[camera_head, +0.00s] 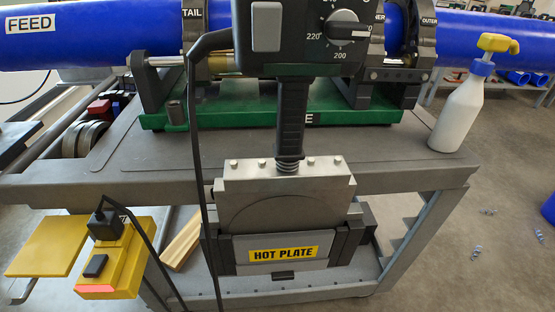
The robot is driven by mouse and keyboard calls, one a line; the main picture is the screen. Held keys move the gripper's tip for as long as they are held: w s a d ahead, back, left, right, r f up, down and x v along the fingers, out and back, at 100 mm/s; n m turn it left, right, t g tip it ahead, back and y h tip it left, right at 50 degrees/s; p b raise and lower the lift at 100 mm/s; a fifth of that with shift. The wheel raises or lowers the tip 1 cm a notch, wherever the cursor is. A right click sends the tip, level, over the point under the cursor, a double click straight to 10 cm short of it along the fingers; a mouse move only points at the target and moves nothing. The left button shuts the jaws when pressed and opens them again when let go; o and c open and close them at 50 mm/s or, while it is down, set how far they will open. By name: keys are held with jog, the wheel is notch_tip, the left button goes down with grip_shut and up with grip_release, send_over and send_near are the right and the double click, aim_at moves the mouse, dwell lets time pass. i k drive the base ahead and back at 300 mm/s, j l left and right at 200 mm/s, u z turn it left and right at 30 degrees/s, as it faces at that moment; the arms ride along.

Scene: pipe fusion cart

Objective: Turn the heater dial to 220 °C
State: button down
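Another label above is partly cut off by the picture's top edge. The heater's black handle (291,115) runs down to the metal holder marked HOT PLATE (283,254). My gripper is not in view.
Blue pipe (100,36) lies clamped in the green-based machine (230,116) behind the heater. A black cable (193,150) hangs left of the handle. A white spray bottle (460,112) stands on the cart top (130,180) at right. A yellow switch box (115,265) is at lower left.

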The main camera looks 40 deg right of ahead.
aim_at(342, 26)
jog(key=k+j+u, duration=0.15)
jog(key=k+u, duration=0.3)
jog(key=k, duration=0.5)
